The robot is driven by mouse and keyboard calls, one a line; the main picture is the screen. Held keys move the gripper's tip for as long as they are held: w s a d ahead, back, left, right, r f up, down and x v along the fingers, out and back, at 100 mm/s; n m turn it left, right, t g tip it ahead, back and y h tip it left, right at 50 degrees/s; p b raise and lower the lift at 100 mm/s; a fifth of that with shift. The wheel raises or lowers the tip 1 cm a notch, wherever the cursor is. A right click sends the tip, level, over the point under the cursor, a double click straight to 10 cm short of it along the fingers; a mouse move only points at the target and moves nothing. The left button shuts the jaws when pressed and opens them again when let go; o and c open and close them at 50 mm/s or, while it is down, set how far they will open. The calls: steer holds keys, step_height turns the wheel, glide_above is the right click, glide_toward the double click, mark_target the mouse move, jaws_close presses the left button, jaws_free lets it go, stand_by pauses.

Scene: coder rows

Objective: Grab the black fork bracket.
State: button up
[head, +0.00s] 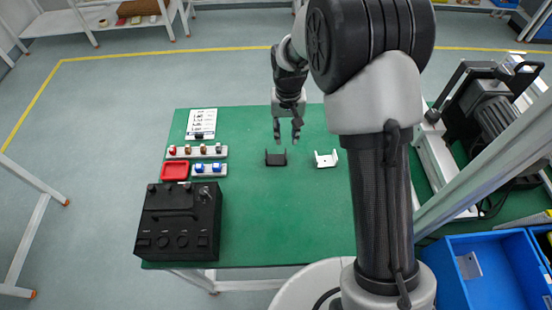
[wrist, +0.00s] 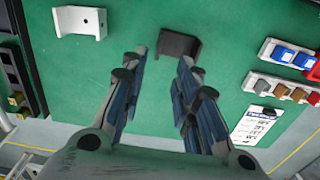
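The black fork bracket (head: 276,159) lies on the green table (head: 285,215) near its middle. In the wrist view the bracket (wrist: 180,45) sits just beyond my fingertips, roughly centred between them. My gripper (head: 287,138) hangs above the table close to the bracket, pointing down. In the wrist view my gripper (wrist: 163,60) has its two fingers apart with nothing between them. I cannot tell the exact height of the fingertips over the bracket.
A white fork bracket (head: 326,159) lies to the right. At the left are a black control box (head: 180,222), a red tray (head: 175,171), a strip with blue parts (head: 209,170), a strip of small knobs (head: 197,152) and a paper sheet (head: 202,121). The table's front middle is clear.

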mark_target(276, 157)
step_height(276, 157, down, 11)
steer(key=b, duration=0.3)
steer(key=shift+s+d, duration=0.1)
jaws_close()
stand_by(0.4)
